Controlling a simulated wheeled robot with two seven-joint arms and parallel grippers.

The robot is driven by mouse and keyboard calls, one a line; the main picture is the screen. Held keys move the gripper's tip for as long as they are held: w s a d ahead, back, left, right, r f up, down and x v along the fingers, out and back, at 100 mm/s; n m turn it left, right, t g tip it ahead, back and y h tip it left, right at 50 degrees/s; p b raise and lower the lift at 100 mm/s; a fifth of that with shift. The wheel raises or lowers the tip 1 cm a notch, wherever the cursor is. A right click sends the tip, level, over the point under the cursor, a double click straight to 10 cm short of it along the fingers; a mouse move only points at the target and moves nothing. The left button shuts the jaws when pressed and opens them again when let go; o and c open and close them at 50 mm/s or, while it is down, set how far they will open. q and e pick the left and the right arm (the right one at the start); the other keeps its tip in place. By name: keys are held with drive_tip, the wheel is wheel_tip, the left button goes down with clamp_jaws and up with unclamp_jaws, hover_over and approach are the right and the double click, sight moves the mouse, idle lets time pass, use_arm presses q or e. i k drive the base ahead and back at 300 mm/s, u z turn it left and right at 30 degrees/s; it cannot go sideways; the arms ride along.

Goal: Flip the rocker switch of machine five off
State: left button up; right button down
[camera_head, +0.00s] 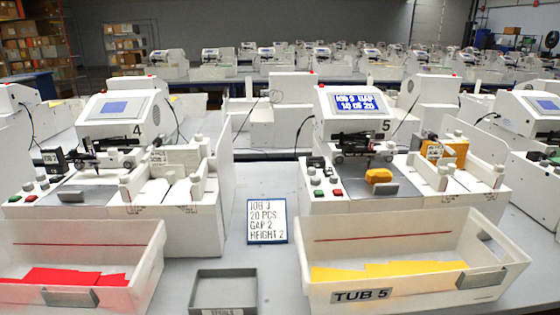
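Machine five (352,125) is the white plotter right of centre, with a "5" beside its lit blue screen (360,104), which reads about "10 of 20". On its left front are a green button (318,194), a red button (338,193) and grey knobs. A small dark part (316,163) sits behind them; I cannot tell whether it is the rocker switch or which way any switch is set. A yellow piece (378,175) lies on the bed, with another yellow part (447,152) at the right. Neither of my grippers is in view.
Machine four (125,125) stands to the left. In front are a tub with red sheets (85,244), a grey tray (223,284) and tub 5 (400,248) with yellow sheets. More machines fill the background.

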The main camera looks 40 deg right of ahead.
sight(328, 170)
drive_tip(key=u, duration=1)
drive_tip(key=k, duration=0.95)
drive_tip(key=z, duration=1.15)
